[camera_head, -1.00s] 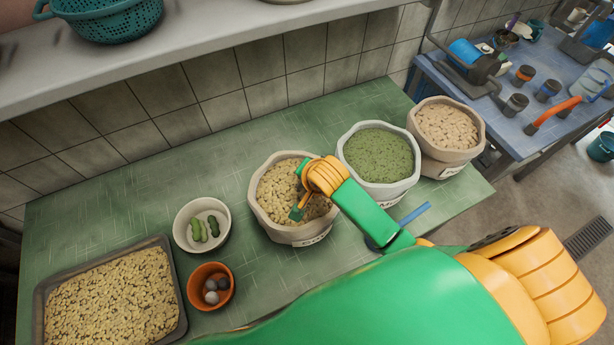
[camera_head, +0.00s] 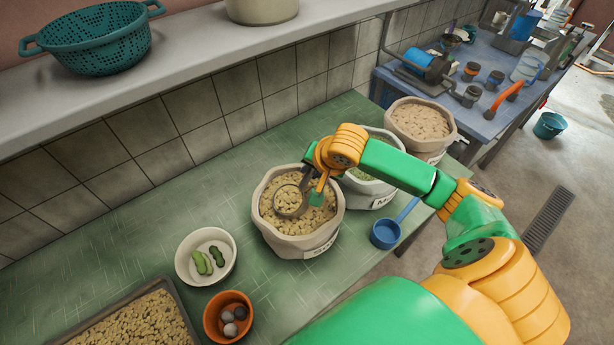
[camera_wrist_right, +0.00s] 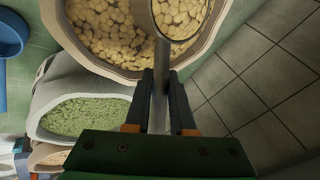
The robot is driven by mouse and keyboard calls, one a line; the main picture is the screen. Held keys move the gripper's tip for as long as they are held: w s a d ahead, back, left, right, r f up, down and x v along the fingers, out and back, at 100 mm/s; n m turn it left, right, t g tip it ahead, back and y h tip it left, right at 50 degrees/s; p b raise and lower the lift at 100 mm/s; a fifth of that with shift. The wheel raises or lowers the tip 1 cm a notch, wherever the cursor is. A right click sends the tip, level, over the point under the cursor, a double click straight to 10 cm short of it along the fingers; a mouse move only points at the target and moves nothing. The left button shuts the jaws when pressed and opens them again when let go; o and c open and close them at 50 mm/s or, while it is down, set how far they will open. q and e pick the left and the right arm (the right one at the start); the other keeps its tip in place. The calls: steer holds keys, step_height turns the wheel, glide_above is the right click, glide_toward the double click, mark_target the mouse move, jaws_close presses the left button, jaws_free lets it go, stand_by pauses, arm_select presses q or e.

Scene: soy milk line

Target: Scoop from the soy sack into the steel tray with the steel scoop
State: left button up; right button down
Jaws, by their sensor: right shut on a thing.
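The soy sack (camera_head: 264,228), pale with a rolled rim and full of yellowish beans, stands open on the green table. My right gripper (camera_head: 316,186) is above the sack's right side, shut on the handle of the steel scoop (camera_head: 277,205). The scoop's bowl is within the sack's mouth at the beans, with beans showing inside its rim; I cannot tell how deep it sits. The right wrist view shows the handle (camera_wrist_right: 159,95) between the fingers. The steel tray (camera_head: 187,317), spread with yellowish beans, is partly cut off at the lower left. My left gripper is not in view.
A white bowl (camera_head: 183,267) with green pieces and an orange pot (camera_head: 212,329) stand between sack and tray. The mung sack (camera_head: 361,192) and another sack (camera_head: 428,145) stand to the right, near a blue scoop (camera_head: 385,233). A shelf (camera_head: 200,50) overhangs the back.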

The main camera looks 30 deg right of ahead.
step_height(320, 180, up, 7)
steer(key=p, duration=0.2)
steer(key=shift+d+f+p, duration=0.15)
steer(key=shift+f+p, duration=0.05)
steer(key=shift+p, duration=0.15)
steer(key=shift+w+d+f+y, duration=0.1)
steer(key=shift+d+y, duration=0.25)
steer(key=shift+d, duration=0.15)
steer(key=shift+w+d+f+y, duration=0.1)
steer(key=shift+d+y, duration=0.25)
steer(key=shift+d, duration=0.1)
steer(key=shift+w+d+m+g+y, duration=0.2)
steer(key=shift+d+m+g+y, duration=0.1)
steer(key=shift+d+m+y, duration=0.25)
steer(key=shift+n, duration=0.25)
